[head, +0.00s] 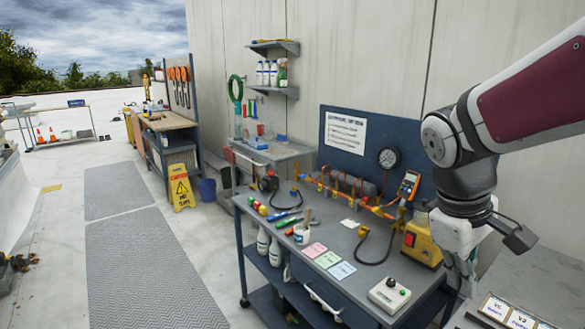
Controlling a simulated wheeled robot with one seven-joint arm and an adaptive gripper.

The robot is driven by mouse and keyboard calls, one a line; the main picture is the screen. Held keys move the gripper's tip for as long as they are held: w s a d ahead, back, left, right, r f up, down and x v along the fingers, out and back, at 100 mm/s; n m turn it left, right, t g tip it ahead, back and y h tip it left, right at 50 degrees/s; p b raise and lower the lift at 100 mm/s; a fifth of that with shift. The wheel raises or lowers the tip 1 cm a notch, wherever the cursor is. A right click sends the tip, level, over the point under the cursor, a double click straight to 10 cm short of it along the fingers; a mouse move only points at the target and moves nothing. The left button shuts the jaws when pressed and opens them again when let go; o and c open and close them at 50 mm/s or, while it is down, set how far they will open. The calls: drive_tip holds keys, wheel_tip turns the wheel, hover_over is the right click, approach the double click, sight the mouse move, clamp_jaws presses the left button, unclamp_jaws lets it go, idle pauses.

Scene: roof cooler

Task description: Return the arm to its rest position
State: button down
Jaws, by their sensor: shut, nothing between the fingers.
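My arm reaches in from the upper right of the head view, with a dark red and white link and a grey wrist. My gripper (464,283) hangs from it, pointing down at the right end of the grey workbench (262,222). It is shut with nothing in it. Its fingertips are small and partly lost against the bench edge. I cannot tell how far they are from the bench. A dark block juts out to the right of the wrist.
Close to my gripper are a yellow machine (422,243), a white switch box (389,295) and a labelled panel (510,312). A gauge board (352,135) stands behind the bench. A yellow caution sign (181,187) stands further left. The grey walkway (150,270) is clear.

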drive_tip(key=s+a+r+m+t+y, duration=0.2)
drive_tip(key=s+a, duration=0.5)
drive_tip(key=s, duration=0.5)
drive_tip(key=shift+r+m+t+y, duration=0.15)
drive_tip(key=shift+m+t+y, duration=0.55)
drive_tip(key=shift+m+t, duration=0.7)
drive_tip(key=shift+m+g, duration=0.3)
